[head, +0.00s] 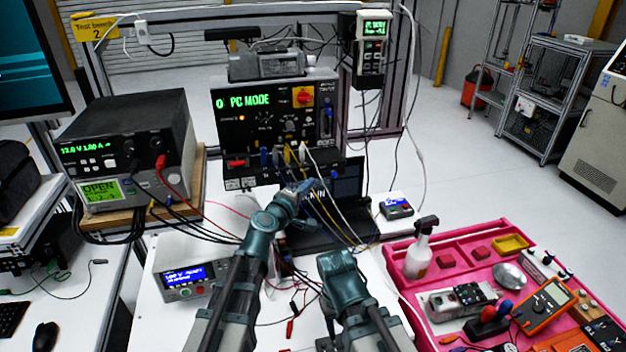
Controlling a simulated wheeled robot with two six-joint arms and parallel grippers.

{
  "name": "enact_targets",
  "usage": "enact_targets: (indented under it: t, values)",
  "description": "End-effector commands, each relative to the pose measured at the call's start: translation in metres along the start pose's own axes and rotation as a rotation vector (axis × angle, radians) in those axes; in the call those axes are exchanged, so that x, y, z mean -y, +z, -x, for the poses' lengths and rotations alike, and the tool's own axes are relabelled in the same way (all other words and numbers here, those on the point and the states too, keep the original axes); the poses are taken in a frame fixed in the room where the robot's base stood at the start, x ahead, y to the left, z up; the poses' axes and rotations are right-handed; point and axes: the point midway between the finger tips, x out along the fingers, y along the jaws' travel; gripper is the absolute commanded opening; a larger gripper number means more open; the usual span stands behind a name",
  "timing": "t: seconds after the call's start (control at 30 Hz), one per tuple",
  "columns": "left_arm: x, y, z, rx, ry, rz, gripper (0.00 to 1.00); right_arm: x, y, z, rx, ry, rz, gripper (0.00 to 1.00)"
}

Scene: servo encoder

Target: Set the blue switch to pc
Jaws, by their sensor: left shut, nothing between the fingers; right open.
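A black control panel (232,132) stands at the back of the bench. Its green display reads PC MODE. A red and yellow rotary knob (303,96) is at its upper right, and coloured plugs with cables run along its lower edge. Small blue parts (263,157) show on its lower half; I cannot tell which is the blue switch or how it is set. My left gripper (308,186) is shut and empty, just in front of and below the panel, over the dark laptop. My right gripper (337,260) is open, lower and nearer; its fingers are hard to make out.
Loose cables hang between the panel and the laptop (345,190). A small box with a blue display (397,206) sits to the right. A pink tray (412,297) with a spray bottle (418,255) and tools fills the right. Power supplies (125,150) stand left.

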Motion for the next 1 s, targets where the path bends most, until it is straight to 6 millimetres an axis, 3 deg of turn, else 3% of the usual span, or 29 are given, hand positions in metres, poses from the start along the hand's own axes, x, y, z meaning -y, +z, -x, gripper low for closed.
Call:
enact_targets:
  t: [0.1,0.3,0.77,0.87,1.0]
  values:
    - [-0.001,0.0,0.03,-0.002,0.0,0.002,0.0,0.0,0.0,0.004,0.0,0.0,0.0,0.5]
    - [0.0,0.0,0.057,-0.002,0.0,0.0,0.0,-0.001,0.0,0.006,0.0,0.0,0.0,0.5]
    - [0.004,0.004,0.06,0.022,-0.016,-0.031,0.0,-0.001,0.0,0.006,0.0,0.0,0.0,0.5]
    - [0.021,0.02,0.063,0.107,-0.084,-0.145,0.0,-0.001,0.0,0.006,0.0,0.0,0.0,0.5]
    - [0.076,0.046,0.085,0.317,-0.296,-0.41,0.0,-0.001,0.0,0.006,0.0,0.0,0.0,0.5]
